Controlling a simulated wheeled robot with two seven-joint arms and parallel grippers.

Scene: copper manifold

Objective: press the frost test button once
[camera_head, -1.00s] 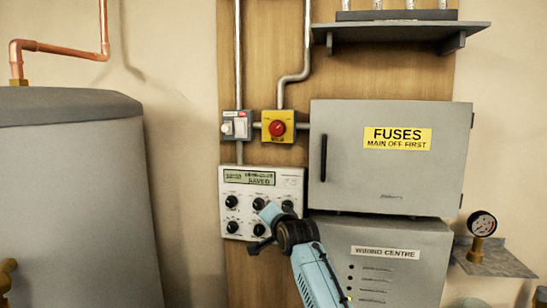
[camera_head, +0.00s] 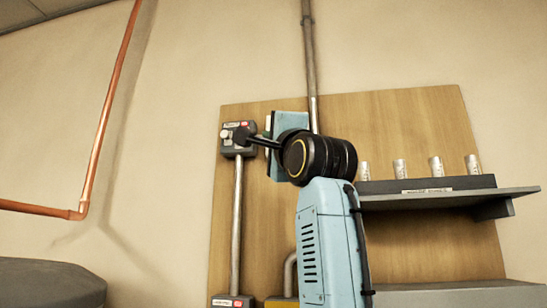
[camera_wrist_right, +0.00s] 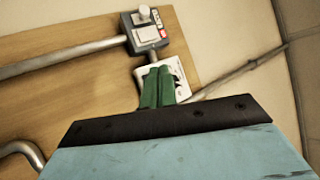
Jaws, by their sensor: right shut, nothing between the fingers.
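A small grey box (camera_head: 231,150) with a white round knob or button (camera_head: 225,134) and a small red label is fixed high on the left edge of the wooden board. It also shows in the right wrist view (camera_wrist_right: 135,48), with the white button (camera_wrist_right: 145,14) on its face. I cannot read which label names the frost test. My right gripper (camera_head: 244,137) is shut and empty, its dark tip in front of the box's right part in the head view. In the wrist view the green-looking fingers (camera_wrist_right: 158,88) lie just below the box; contact cannot be told. My left gripper is out of view.
A white card (camera_wrist_right: 181,78) is partly hidden behind the fingers. A metal conduit (camera_head: 237,225) runs down from the box, and another pipe (camera_head: 309,60) rises up the wall. A shelf (camera_head: 440,200) with several metal cylinders is at right. A copper pipe (camera_head: 98,140) is at left.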

